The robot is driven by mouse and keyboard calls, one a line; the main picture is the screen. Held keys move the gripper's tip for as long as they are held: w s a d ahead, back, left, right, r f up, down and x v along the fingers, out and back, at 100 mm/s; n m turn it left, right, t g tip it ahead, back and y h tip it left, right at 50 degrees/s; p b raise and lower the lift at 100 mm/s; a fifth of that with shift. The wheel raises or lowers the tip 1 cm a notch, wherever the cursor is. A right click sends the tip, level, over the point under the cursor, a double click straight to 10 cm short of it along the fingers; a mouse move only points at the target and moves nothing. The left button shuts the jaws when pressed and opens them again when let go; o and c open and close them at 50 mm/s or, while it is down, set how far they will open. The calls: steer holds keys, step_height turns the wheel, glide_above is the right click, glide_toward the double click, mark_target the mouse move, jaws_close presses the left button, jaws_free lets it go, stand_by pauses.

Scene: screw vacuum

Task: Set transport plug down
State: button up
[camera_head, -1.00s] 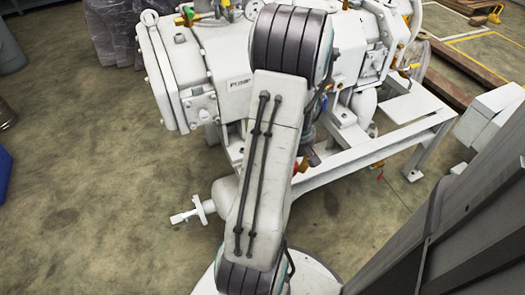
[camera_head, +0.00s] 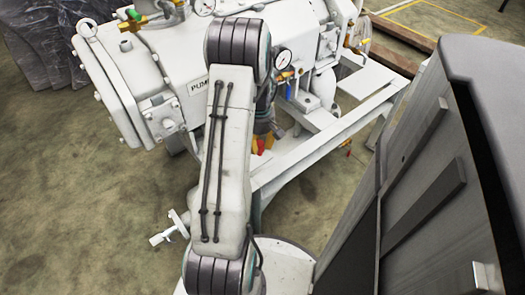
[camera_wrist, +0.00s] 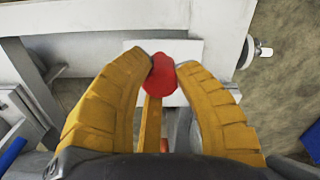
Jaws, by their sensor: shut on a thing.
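The transport plug (camera_wrist: 157,82) is a red, rounded piece between the yellow fingers of my gripper (camera_wrist: 167,68) in the wrist view. The left fingertip touches it, and my gripper is shut on it. A small white plate (camera_wrist: 190,50) lies below and behind the plug. I cannot tell the gap between plug and plate. In the head view my arm hides most of my gripper; a bit of red and yellow (camera_head: 262,144) shows just right of the arm, in front of the pump frame.
The white pump (camera_head: 170,80) fills the back, with gauges and valves on top. Its white frame (camera_head: 320,145) runs below and right of my arm. A grey cabinet-like body (camera_head: 430,190) blocks the right side. Open floor (camera_head: 70,200) lies at the left.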

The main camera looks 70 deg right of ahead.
steer(key=d, duration=0.1)
steer(key=f, duration=0.1)
steer(key=d, duration=0.1)
steer(key=shift+s+d+f, duration=0.25)
steer(key=shift+d+f, duration=0.1)
steer(key=shift+f+b, duration=0.9)
steer(key=shift+f, duration=1.1)
steer(key=shift+f, duration=0.15)
steer(key=o, duration=0.9)
steer(key=shift+c, duration=0.2)
step_height(320, 180, up, 12)
steer(key=p, duration=0.3)
steer(key=shift+r, duration=0.2)
